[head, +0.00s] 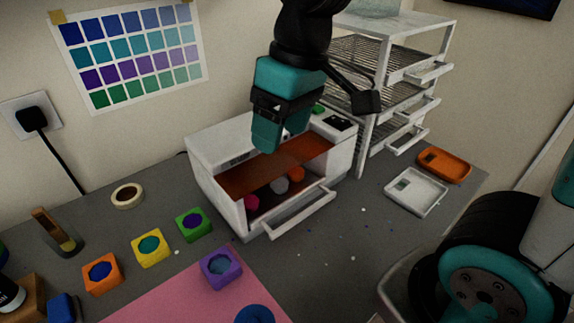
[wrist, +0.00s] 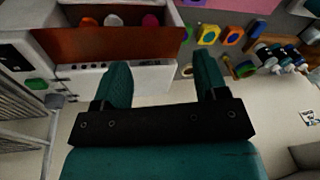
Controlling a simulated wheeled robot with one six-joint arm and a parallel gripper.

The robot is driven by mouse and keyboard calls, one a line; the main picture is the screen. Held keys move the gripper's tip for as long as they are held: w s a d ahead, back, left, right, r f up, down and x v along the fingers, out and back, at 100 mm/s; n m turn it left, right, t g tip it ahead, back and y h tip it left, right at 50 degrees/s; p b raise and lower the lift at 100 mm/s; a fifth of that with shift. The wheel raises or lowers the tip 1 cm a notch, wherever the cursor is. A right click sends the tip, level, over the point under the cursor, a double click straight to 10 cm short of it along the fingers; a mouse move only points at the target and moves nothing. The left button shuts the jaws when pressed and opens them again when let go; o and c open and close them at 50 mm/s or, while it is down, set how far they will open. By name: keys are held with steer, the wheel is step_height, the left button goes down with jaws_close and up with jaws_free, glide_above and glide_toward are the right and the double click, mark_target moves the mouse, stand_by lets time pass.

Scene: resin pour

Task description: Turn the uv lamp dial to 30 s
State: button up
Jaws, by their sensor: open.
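The uv lamp (head: 222,150) is a white box with an orange window and an open front; it fills the upper left of the wrist view (wrist: 90,84). Its top right holds a green button (wrist: 36,84) and a black panel (head: 340,123). A small grey knob-like part (wrist: 55,101) sits beside the button in the wrist view; I cannot tell whether it is the dial, and no setting is readable. My gripper (head: 272,135) hangs over the lamp, pointing down. In the wrist view its fingers (wrist: 162,78) are apart and empty, right of the button.
Pink, grey and orange pieces lie inside the lamp. A white drying rack (head: 408,75) stands close on its right. Coloured moulds, including a purple one (head: 221,268), and a tape ring (head: 127,195) lie to the left.

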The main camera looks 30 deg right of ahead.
steer(key=shift+n+y, duration=0.3)
steer(key=s, duration=0.1)
steer(key=s+a+f, duration=0.1)
steer(key=s, duration=0.1)
steer(key=s+f+b, duration=0.1)
steer(key=shift+s+a, duration=0.25)
steer(key=shift+a, duration=0.1)
steer(key=shift+s+f, duration=0.1)
steer(key=shift+n+g+y, duration=0.3)
steer(key=shift+y, duration=0.2)
steer(key=s, duration=0.1)
steer(key=s+a, duration=0.1)
steer(key=s, duration=0.1)
steer(key=s+f, duration=0.1)
steer(key=s, duration=0.1)
steer(key=shift+s+a, duration=0.1)
steer(key=shift+a, duration=0.2)
steer(key=shift+d, duration=0.1)
